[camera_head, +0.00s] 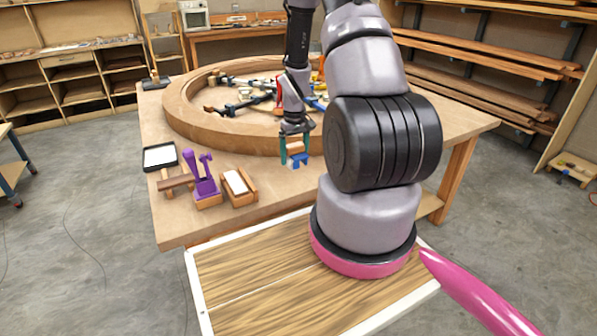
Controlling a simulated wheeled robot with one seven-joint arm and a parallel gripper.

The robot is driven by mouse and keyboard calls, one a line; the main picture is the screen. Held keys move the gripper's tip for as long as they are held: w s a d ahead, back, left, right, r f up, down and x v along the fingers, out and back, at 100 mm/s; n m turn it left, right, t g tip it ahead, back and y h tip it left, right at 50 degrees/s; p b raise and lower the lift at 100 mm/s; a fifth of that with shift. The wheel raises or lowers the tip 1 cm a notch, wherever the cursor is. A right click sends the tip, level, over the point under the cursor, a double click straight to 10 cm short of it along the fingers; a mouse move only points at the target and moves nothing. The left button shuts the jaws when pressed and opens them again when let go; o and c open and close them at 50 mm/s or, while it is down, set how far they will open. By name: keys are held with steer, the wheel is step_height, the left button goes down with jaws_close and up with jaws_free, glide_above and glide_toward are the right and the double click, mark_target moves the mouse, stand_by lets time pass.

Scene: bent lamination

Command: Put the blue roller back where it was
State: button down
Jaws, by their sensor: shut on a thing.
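My gripper (295,148) hangs over the near part of the wooden workbench, in front of the curved wooden ring. Its teal fingers are shut on the blue roller (299,161), which has blue parts low down and a wood-coloured part between the fingers. Whether the roller touches the bench top is hard to tell. The fingers hide part of it.
On the workbench (290,205), a large wooden ring (205,127) surrounds several clamps. To the left are a black tray (160,157), a brown wooden tool (175,181), purple tools (205,182) in a wooden block, and a wooden box (238,187) with a white top. Bench between box and gripper is clear.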

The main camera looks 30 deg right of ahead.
steer(key=shift+f, duration=2.9)
steer(key=shift+f, duration=0.2)
steer(key=shift+f, duration=0.4)
jaws_free()
steer(key=shift+d, duration=0.1)
step_height(320, 180, up, 14)
steer(key=shift+f, duration=0.25)
step_height(320, 180, up, 12)
steer(key=a+f+m+t, duration=0.1)
steer(key=a+t, duration=0.1)
steer(key=a, duration=0.1)
step_height(320, 180, up, 12)
steer(key=m+t, duration=0.1)
glide_above(295, 144)
steer(key=s+a, duration=0.5)
steer(key=a, duration=0.1)
steer(key=s+a+r+m+t+y, duration=0.1)
steer(key=s+a+r+t, duration=0.1)
steer(key=s+r, duration=0.4)
steer(key=s+a+r+m+t, duration=0.1)
steer(key=s+a+r+t, duration=0.1)
steer(key=s+a+r, duration=0.3)
steer(key=s+r, duration=0.2)
steer(key=s, duration=0.1)
steer(key=shift+s+a+m+y, duration=0.15)
steer(key=shift+s+m+y, duration=0.15)
steer(key=shift+s+y, duration=0.1)
